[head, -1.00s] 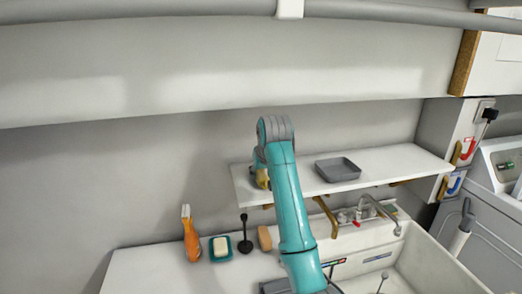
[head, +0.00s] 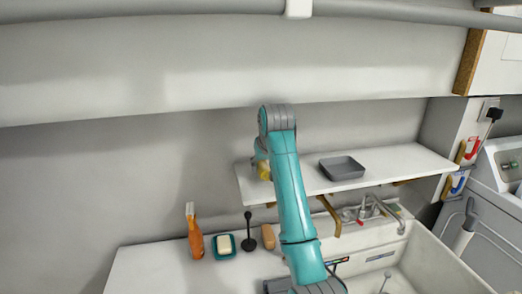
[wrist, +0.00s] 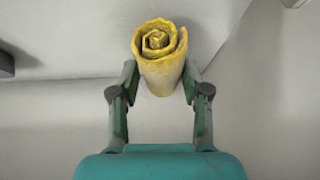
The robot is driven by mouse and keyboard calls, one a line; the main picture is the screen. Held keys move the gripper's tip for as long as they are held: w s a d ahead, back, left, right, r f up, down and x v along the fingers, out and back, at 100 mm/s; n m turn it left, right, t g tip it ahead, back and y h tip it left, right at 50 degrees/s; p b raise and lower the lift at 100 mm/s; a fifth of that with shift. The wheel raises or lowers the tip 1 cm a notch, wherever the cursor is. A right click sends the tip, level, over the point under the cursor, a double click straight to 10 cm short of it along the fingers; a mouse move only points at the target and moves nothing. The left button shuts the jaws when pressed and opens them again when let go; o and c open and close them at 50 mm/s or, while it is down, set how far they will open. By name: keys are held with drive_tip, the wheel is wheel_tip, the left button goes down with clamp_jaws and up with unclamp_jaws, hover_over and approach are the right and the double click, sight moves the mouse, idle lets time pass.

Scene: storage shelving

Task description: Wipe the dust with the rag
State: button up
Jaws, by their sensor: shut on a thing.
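A rolled yellow rag (wrist: 158,55) is held upright between the two fingers of my gripper (wrist: 160,82), which is shut on it. In the head view, only a bit of the yellow rag (head: 263,171) shows to the left of my teal arm, at the left end of the white wall shelf (head: 310,183). My arm hides most of the gripper there. I cannot tell whether the rag touches the shelf. No dust can be clearly made out in either view.
A grey tray (head: 342,168) sits mid-shelf. Below are an orange bottle (head: 194,236), a soap dish (head: 225,254), a black stand (head: 248,230) and a tan object (head: 268,237) on the counter. A sink with a faucet (head: 383,208) is at right.

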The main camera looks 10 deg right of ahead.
drive_tip(key=shift+a+r, duration=0.15)
drive_tip(key=shift+r, duration=2.6)
